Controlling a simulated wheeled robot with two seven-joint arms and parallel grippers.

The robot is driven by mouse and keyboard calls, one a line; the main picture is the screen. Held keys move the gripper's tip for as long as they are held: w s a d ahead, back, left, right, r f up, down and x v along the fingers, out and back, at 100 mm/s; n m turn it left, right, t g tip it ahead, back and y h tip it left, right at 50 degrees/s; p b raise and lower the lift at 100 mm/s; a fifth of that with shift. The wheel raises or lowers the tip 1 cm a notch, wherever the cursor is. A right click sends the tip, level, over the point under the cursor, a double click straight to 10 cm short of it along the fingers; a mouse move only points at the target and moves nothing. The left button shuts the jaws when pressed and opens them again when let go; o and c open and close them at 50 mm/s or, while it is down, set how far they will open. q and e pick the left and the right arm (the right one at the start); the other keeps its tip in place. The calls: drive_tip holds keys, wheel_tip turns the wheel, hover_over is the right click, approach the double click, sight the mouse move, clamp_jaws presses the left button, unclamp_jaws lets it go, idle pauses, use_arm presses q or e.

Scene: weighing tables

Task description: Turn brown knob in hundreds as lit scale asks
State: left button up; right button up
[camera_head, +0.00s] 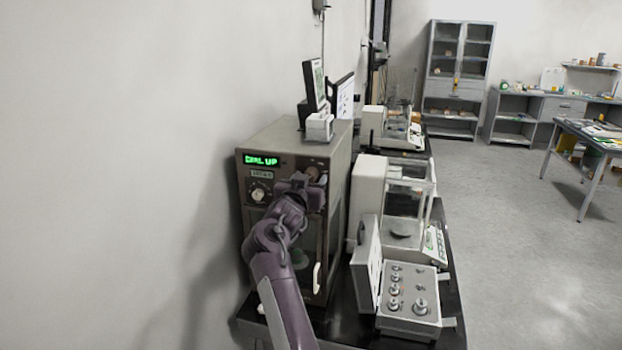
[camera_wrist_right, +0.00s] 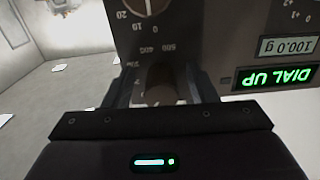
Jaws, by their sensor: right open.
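The lit scale (camera_head: 285,148) is a brown-grey cabinet whose green display (camera_head: 261,160) reads "DIAL UP". In the right wrist view the display (camera_wrist_right: 277,78) is upside down, beside a small panel (camera_wrist_right: 288,45) reading 100.0 g. The brown knob (camera_wrist_right: 161,84) sits between the two fingers of my right gripper (camera_wrist_right: 163,90), with 400 and 500 marks near it. The fingers are open on either side of the knob; contact is not clear. In the head view my right gripper (camera_head: 308,182) is at the upper right of the scale's front. My left gripper is out of view.
A pale knob (camera_head: 258,194) is on the scale's left front; another dial (camera_wrist_right: 148,6) marked 0, 10, 20 shows in the wrist view. A white handle (camera_head: 317,277) sticks out lower down. A weight box (camera_head: 408,322) and glass-sided balance (camera_head: 368,195) stand to the right.

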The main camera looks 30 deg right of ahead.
drive_tip(key=shift+s+a+r, duration=0.35)
drive_tip(key=shift+a, duration=0.15)
drive_tip(key=shift+c, duration=0.7)
drive_tip(key=shift+s+a+r, duration=0.1)
drive_tip(key=shift+s, duration=0.05)
drive_tip(key=shift+c, duration=2.5)
drive_tip(key=c, duration=0.3)
use_arm(q)
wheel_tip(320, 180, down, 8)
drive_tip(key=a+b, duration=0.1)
drive_tip(key=b, duration=0.6)
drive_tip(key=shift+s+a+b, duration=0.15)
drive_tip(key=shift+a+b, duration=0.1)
drive_tip(key=shift+b, duration=0.15)
use_arm(e)
drive_tip(key=m, duration=0.7)
drive_tip(key=shift+m, duration=0.4)
drive_tip(key=shift+c, duration=0.2)
drive_tip(key=shift+r, duration=0.15)
